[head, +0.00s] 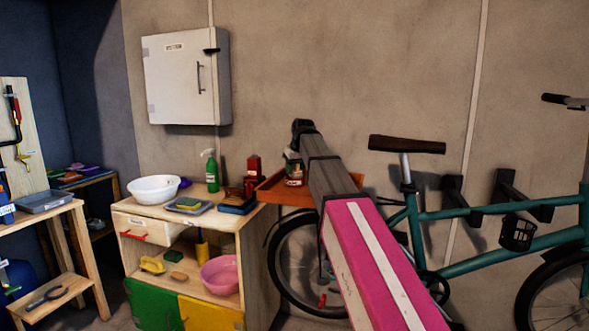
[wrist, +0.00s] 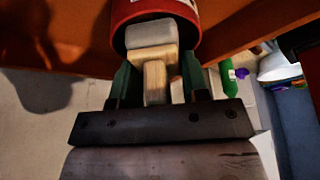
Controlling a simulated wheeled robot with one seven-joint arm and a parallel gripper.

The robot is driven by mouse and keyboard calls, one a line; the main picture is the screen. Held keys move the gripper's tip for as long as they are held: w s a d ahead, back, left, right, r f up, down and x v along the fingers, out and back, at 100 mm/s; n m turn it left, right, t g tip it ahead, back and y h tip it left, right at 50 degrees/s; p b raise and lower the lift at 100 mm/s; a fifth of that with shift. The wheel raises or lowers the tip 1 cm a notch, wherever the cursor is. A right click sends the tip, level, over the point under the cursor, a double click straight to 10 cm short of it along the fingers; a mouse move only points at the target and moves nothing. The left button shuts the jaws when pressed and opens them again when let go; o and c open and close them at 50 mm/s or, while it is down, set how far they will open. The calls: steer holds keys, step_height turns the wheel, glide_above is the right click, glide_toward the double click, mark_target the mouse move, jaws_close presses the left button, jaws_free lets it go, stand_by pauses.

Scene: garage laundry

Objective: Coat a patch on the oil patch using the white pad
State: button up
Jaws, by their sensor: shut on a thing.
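My gripper (wrist: 155,78) is shut on the wooden handle (wrist: 155,88) of the white pad (wrist: 150,32), with a dark green finger on either side. The pad is at the far end of the handle, against or over a red can (wrist: 128,12); I cannot tell whether it touches the can or is inside it. In the head view my arm reaches toward the orange tray (head: 272,191) by the wall, and the gripper and pad cannot be made out there. I cannot make out an oil patch in either view.
A wooden cabinet (head: 258,245) holds a white bowl (head: 153,188), a green spray bottle (head: 211,172), a red bottle (head: 253,167) and a pink basin (head: 221,274). A teal bicycle (head: 470,212) stands right of my arm. A white wall cabinet (head: 180,80) hangs above.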

steer(key=shift+f, duration=0.6)
stand_by(1.6)
steer(key=shift+r, duration=3.55)
steer(key=shift+s, duration=0.1)
